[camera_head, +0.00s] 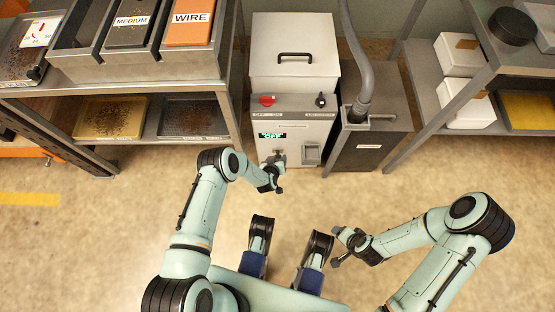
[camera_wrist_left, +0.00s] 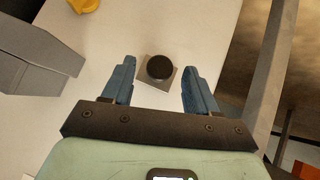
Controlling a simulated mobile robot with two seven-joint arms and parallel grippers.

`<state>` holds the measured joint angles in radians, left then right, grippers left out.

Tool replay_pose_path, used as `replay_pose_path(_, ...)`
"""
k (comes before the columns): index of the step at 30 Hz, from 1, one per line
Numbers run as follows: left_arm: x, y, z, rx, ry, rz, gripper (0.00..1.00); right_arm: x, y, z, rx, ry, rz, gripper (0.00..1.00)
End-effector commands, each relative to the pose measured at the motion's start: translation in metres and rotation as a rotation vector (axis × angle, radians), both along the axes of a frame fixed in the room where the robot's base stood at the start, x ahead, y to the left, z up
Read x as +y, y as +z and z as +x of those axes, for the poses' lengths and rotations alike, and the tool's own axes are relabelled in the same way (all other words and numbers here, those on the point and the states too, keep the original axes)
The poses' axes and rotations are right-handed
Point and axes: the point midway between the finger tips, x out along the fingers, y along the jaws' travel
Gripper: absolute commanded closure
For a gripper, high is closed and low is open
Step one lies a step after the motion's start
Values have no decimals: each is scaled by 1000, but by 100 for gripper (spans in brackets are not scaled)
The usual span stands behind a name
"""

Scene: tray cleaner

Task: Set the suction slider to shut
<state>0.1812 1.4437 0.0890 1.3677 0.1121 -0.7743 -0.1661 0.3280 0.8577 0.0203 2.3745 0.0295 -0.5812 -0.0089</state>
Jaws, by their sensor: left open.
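The white cleaner cabinet (camera_head: 293,65) stands at the back centre. Its front has a red control (camera_head: 267,100) at left, a small black control (camera_head: 320,100) at right, labels too small to read, and a lit green display (camera_head: 271,135). I cannot tell which control is the suction slider. My left gripper (camera_head: 275,168) is open at the lower front of the cabinet. In the left wrist view a round black knob (camera_wrist_left: 159,67) on a square metal plate shows between its open fingers, apart from both. My right gripper (camera_head: 343,247) hangs over the floor at right, its opening unclear.
A dark bin (camera_head: 362,150) with a grey hose (camera_head: 358,60) stands at right. Shelves with trays stand left and right. The floor between is clear.

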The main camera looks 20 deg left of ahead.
Motion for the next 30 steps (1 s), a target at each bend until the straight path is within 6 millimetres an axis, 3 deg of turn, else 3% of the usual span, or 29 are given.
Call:
replay_pose_path(13,0,-6,7,0,0,0,42,-2,-8,-9,31,-3,0,29)
replay_pose_path(14,0,-6,7,0,0,0,48,-2,-8,-9,31,-3,0,29)
replay_pose_path(18,0,-6,7,0,0,0,94,-2,-8,-9,31,-3,0,29)
replay_pose_path(19,0,-6,7,0,0,0,100,-2,-8,-9,31,-3,1,29)
replay_pose_path(23,2,-6,6,0,0,0,100,-2,-8,-9,30,-3,1,29)
replay_pose_path(30,40,-6,-4,0,2,3,100,-1,-4,-4,15,-2,0,29)
